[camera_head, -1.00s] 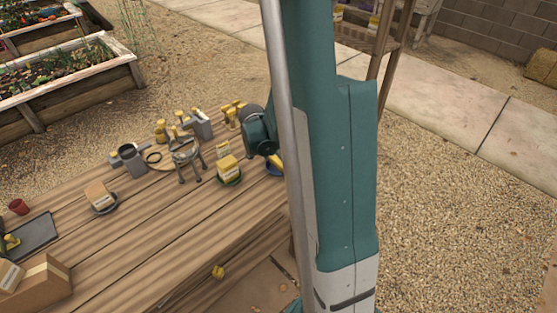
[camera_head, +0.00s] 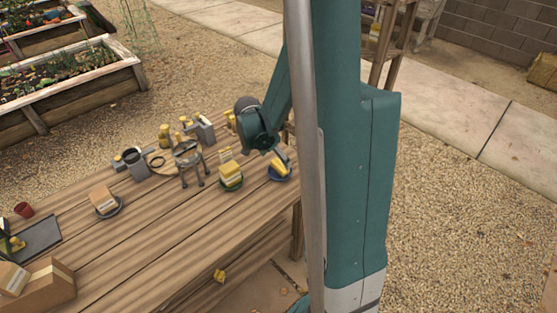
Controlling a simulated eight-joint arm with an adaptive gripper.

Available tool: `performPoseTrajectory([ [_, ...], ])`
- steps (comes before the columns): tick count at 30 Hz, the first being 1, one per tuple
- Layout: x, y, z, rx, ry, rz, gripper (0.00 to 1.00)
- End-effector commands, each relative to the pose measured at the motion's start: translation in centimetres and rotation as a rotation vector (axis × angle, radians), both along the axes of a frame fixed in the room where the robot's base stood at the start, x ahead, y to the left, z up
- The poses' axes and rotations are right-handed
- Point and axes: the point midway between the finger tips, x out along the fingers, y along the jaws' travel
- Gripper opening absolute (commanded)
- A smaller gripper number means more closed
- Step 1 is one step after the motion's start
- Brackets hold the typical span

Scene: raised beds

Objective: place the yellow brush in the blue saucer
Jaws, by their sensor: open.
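The blue saucer (camera_head: 279,177) stands near the right end of the wooden table, beside my arm. A yellow item (camera_head: 279,165), which looks like the yellow brush, is tilted at the saucer; it appears to rest in it, but its lower end is too small to make out. The teal joint of my arm is just up and left of it. I cannot make out my gripper's fingers; they seem hidden by the arm or the pole.
A green saucer with yellow-and-white blocks (camera_head: 231,174) stands left of the blue saucer. A grey stand (camera_head: 188,155) and several pots and yellow items are behind. A boxed item (camera_head: 103,199) sits on a dark saucer.

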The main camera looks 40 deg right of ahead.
Motion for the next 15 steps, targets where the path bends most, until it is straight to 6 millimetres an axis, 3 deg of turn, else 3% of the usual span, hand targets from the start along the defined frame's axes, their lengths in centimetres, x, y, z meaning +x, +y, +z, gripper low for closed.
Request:
performPoseTrajectory([
  [15,0.0,2.2,5.2,0.000,-0.001,0.001,0.69],
])
